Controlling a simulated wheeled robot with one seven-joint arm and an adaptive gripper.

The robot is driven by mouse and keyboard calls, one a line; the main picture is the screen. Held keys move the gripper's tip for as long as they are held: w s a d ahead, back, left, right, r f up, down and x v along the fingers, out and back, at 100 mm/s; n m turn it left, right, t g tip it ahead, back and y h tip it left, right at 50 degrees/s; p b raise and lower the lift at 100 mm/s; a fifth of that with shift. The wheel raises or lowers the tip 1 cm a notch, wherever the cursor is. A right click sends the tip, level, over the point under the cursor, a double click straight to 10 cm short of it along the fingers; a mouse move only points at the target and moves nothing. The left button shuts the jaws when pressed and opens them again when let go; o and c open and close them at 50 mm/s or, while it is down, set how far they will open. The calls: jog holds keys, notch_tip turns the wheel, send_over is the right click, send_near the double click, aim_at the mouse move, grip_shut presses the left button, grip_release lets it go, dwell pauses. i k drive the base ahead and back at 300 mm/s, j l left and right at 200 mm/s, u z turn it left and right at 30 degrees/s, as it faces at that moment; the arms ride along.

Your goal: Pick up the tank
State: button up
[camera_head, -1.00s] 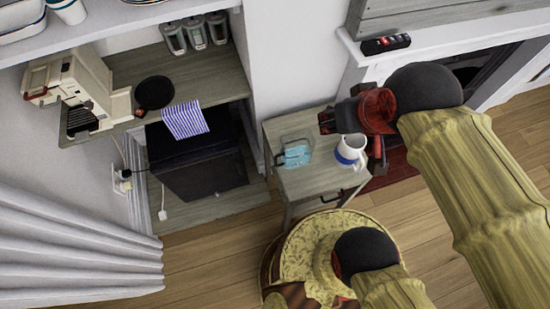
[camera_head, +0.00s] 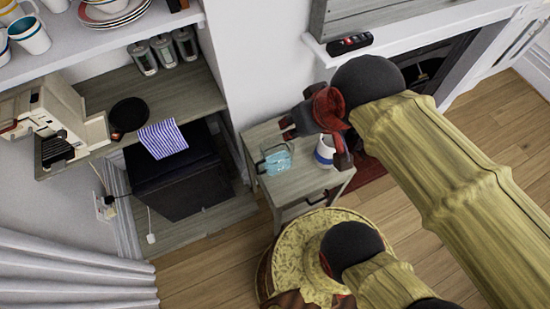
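The tank (camera_head: 276,160) looks like a clear container with light blue in it and a dark handle. It stands on the small grey side table (camera_head: 300,187), toward its left side. My gripper (camera_head: 314,145) is above the table, up and to the right of the tank in the picture. Its dark red fingers appear spread apart, with nothing seen held between them. A white mug with a blue band (camera_head: 325,151) shows just below the gripper, partly covered by it. I cannot tell the gripper's exact height above the table.
A round patterned table or stool (camera_head: 290,255) is in front of the side table. A black box-like appliance (camera_head: 178,178) with a striped cloth (camera_head: 162,139) stands at left under a shelf with a coffee machine (camera_head: 50,120). A fireplace mantel (camera_head: 335,58) is behind. Wooden floor is open at right.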

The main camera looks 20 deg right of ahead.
aim_at(272, 158)
jog(key=k+l+u, duration=0.1)
jog(key=k+l, duration=0.5)
jog(key=i+l, duration=0.1)
jog(key=l, duration=0.35)
jog(key=i+l+u, duration=0.1)
jog(key=l, duration=0.35)
jog(key=i+l, duration=0.15)
jog(key=l, duration=0.3)
jog(key=i+l, duration=0.3)
jog(key=u, duration=0.05)
